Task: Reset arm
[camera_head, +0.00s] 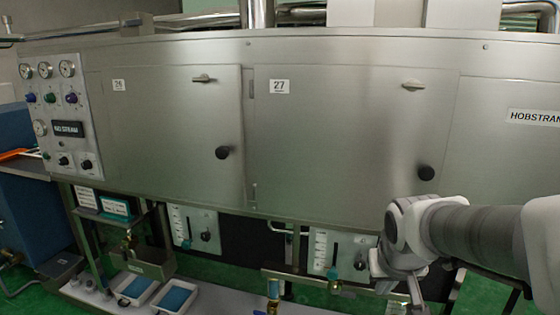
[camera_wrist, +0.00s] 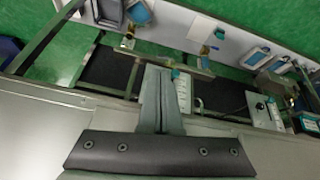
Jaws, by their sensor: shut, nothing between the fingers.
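My arm reaches in from the right edge in the head view, in front of the steel machine (camera_head: 330,140). My gripper (camera_head: 415,292) hangs low at the lower right of that view, below the door numbered 27. In the wrist view my gripper (camera_wrist: 160,75) shows its two fingers side by side and closed together, with nothing between them. A lower control plate (camera_wrist: 183,92) of the machine shows just beside and beyond the fingers. I cannot tell how far the fingertips are from it.
The machine's closed doors have black knobs (camera_head: 426,173). A gauge panel (camera_head: 60,110) is at the far left. Below the doors are control plates (camera_head: 193,228), a metal rail and small valves. White trays with blue inside (camera_head: 175,298) stand low at left. Green floor (camera_wrist: 65,55) shows around.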

